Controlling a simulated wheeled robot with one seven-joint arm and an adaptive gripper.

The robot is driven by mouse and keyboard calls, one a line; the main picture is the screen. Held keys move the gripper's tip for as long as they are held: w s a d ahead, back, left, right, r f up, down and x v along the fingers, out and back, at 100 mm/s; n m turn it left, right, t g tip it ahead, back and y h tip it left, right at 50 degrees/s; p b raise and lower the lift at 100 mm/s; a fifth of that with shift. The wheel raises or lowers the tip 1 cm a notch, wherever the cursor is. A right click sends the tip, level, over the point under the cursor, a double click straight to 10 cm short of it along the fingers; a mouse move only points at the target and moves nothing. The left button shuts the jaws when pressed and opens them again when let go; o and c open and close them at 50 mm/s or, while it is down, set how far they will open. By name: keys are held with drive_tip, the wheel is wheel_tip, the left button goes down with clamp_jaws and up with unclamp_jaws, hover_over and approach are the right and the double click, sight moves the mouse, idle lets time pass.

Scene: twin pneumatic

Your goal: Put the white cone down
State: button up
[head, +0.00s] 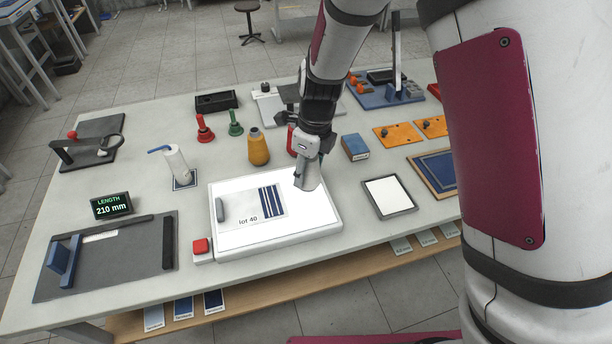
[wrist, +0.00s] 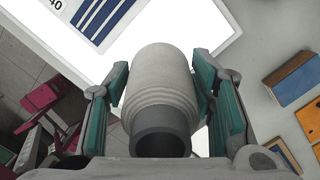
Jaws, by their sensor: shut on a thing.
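The white cone (wrist: 160,82) is in my gripper (wrist: 163,95). In the wrist view it is a pale, ribbed body with a dark grey tube end towards the camera, and the teal-padded fingers press on both sides of it. In the head view the cone (head: 308,176) hangs below my gripper (head: 307,160), over the right part of the white lit panel (head: 325,215). I cannot tell whether its lower end touches the panel. A sheet marked "lot 40" (head: 240,207) with dark blue stripes lies on the panel to the left of the cone.
A blue box (head: 355,147) and a framed white pad (head: 388,195) are to the right. A red button (head: 201,247) is at the panel's front left.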

sight(306, 178)
drive_tip(key=shift+f, duration=1.7)
drive_tip(key=shift+f, duration=0.15)
drive_tip(key=o, duration=1.2)
drive_tip(key=shift+o, duration=0.2)
